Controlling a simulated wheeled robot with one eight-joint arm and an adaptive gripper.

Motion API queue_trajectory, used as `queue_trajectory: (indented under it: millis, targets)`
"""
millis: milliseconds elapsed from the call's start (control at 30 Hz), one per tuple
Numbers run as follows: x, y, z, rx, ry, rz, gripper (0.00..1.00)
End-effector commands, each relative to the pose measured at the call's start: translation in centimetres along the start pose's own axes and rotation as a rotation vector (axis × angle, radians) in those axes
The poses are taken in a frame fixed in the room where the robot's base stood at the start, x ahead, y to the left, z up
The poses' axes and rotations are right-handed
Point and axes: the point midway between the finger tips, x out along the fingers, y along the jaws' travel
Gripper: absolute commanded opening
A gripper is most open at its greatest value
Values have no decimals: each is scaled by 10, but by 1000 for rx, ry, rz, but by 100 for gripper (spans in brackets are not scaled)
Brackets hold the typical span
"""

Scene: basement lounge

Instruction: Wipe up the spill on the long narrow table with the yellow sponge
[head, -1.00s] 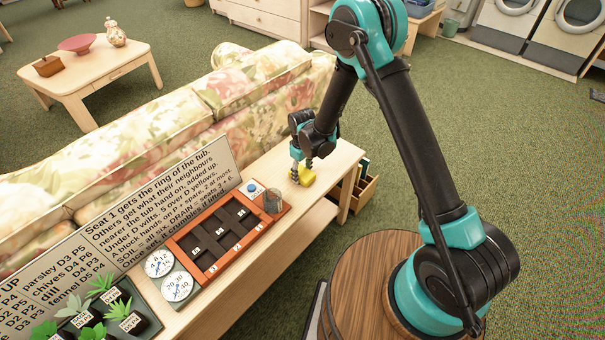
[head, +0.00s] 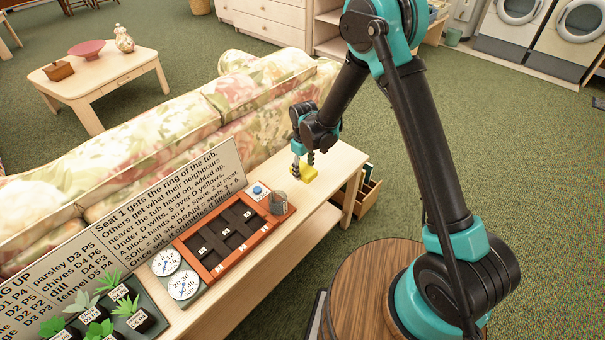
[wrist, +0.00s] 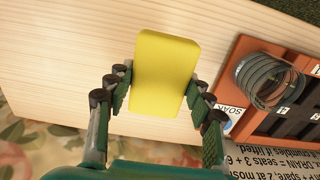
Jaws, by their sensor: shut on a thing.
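The long narrow table (head: 330,188) is pale wood and runs along the back of the sofa. My gripper (head: 304,164) is over its far right end, shut on the yellow sponge (head: 308,175). In the wrist view the sponge (wrist: 166,75) sits between the two fingers of my gripper (wrist: 158,88), one on each side. The sponge is at or just above the tabletop; I cannot tell if it touches. No spill shows on the bare wood around it; the surface under the sponge is hidden.
A reddish tray (head: 218,268) with dark compartments and a grey coiled cup (head: 278,201) stands close to the sponge. Two dials (head: 184,285), potted plants (head: 92,315) and a text board (head: 150,215) are further left. The floral sofa (head: 200,115) borders the table's back.

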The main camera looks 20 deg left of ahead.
Motion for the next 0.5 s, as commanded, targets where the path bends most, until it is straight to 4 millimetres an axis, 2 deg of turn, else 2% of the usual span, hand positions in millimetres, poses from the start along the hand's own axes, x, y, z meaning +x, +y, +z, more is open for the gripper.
queue_trajectory:
  millis: [300, 500]
  targets:
    - [-22, 5, 2, 5, 0, 0, 29]
    - [-25, 6, 2, 5, 0, 0, 29]
